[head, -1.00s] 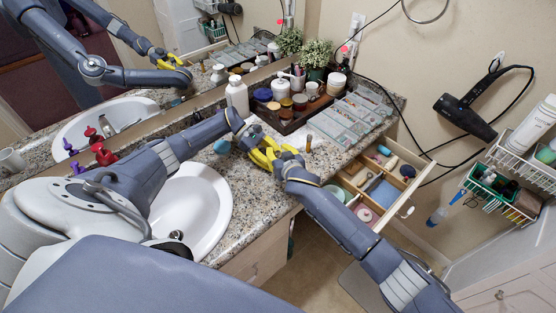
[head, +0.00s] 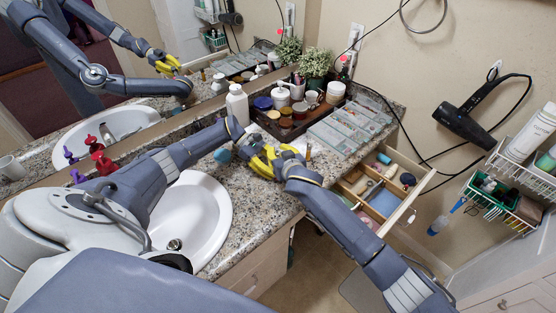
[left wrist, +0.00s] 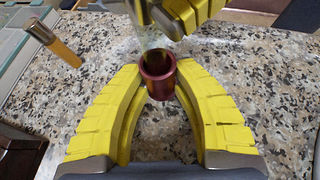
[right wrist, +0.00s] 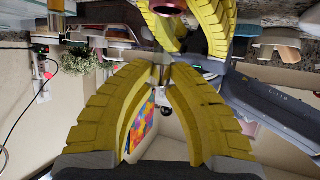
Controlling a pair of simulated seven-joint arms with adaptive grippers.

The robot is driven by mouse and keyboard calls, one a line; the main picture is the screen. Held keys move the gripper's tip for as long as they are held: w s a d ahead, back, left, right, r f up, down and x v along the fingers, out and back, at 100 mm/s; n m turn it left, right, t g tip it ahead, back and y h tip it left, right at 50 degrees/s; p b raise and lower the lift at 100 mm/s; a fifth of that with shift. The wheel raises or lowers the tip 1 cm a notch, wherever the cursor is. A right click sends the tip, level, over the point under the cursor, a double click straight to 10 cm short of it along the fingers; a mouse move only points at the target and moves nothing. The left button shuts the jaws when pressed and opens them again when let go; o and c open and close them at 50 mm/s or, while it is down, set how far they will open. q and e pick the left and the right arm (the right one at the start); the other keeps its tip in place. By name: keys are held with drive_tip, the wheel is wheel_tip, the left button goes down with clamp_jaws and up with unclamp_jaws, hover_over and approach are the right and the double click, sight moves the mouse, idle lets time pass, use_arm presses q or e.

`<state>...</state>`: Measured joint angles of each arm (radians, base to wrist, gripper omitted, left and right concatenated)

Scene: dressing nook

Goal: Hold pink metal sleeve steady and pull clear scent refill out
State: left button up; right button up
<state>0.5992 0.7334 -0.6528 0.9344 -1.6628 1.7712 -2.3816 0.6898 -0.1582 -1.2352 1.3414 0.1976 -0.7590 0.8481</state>
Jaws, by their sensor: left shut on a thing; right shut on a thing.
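My left gripper (left wrist: 158,88) is shut around the pink metal sleeve (left wrist: 160,84), a short reddish tube held upright above the granite counter, its dark open mouth facing up. My right gripper (left wrist: 172,20) is just above it, shut on the clear scent refill (left wrist: 146,32), which looks glassy and thin. Whether the refill's lower end is still inside the sleeve's mouth is hard to tell. In the right wrist view the sleeve's rim (right wrist: 170,5) shows at the top, beyond my right fingertips (right wrist: 160,68). In the head view both yellow grippers (head: 264,163) meet over the counter, hiding sleeve and refill.
An amber vial with a silver cap (left wrist: 55,44) stands close by on the counter. A clear organizer (head: 345,128), a dark tray of jars (head: 285,130) and a white bottle (head: 237,104) stand behind. The sink (head: 190,220) is left; an open drawer (head: 375,192) is at right.

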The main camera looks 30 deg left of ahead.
drive_tip(key=shift+r, duration=2.85)
use_arm(q)
drive_tip(key=o, duration=0.9)
drive_tip(key=shift+o, duration=0.2)
